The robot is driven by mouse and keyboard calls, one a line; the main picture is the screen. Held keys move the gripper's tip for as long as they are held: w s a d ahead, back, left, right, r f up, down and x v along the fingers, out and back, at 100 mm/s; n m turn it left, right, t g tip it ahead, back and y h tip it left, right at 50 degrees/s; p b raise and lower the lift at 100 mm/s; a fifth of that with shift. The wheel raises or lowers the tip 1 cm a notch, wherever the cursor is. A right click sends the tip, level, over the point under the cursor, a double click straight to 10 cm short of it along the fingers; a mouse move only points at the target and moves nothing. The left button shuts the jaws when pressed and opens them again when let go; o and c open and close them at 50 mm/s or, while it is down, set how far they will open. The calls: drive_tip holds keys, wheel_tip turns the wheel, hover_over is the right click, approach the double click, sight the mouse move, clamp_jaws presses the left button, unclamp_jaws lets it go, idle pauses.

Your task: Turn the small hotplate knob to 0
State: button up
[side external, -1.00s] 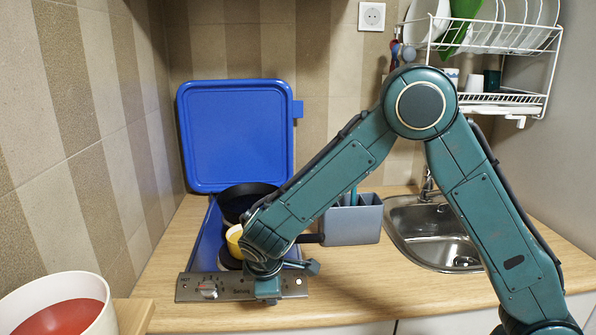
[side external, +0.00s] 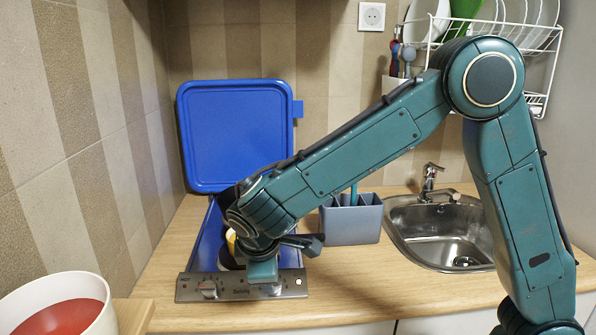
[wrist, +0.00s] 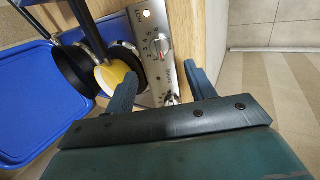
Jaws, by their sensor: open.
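The hob's metal front panel (side external: 222,293) carries a knob at its left (side external: 208,290) and one at its right (side external: 273,289). I cannot tell which is the small hotplate's. In the wrist view a round silver knob (wrist: 160,46) with printed numbers and a reddish mark sits just beyond my fingertips; its exact setting is too small to read. Another knob or marking (wrist: 172,98) shows between the fingers, partly cut off by my gripper. My gripper (wrist: 160,78) is open and empty, over the panel; in the side view it (side external: 263,274) is just above the right knob.
A blue lid (side external: 236,135) stands raised behind the hob. Dark pans (wrist: 75,68) and a yellow item (wrist: 112,76) stand on the hob beside my gripper. A lit lamp (side external: 299,281) is at the panel's right end. A grey utensil holder (side external: 352,222) and sink (side external: 440,235) are to the right.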

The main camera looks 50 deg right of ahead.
drive_tip(key=shift+v, duration=2.6)
drive_tip(key=shift+d+r, duration=0.1)
drive_tip(key=shift+d, duration=0.05)
drive_tip(key=s+d+r+m+t+y, duration=0.1)
drive_tip(key=s+d+r+m+y, duration=0.2)
drive_tip(key=s+d, duration=0.35)
drive_tip(key=s+d+r+m+y, duration=0.1)
drive_tip(key=s+d+r+m, duration=0.4)
drive_tip(key=s, duration=0.3)
drive_tip(key=s+d+f+m+t, duration=0.1)
drive_tip(key=s+d, duration=0.1)
drive_tip(key=s, duration=0.6)
drive_tip(key=shift+y, duration=0.4)
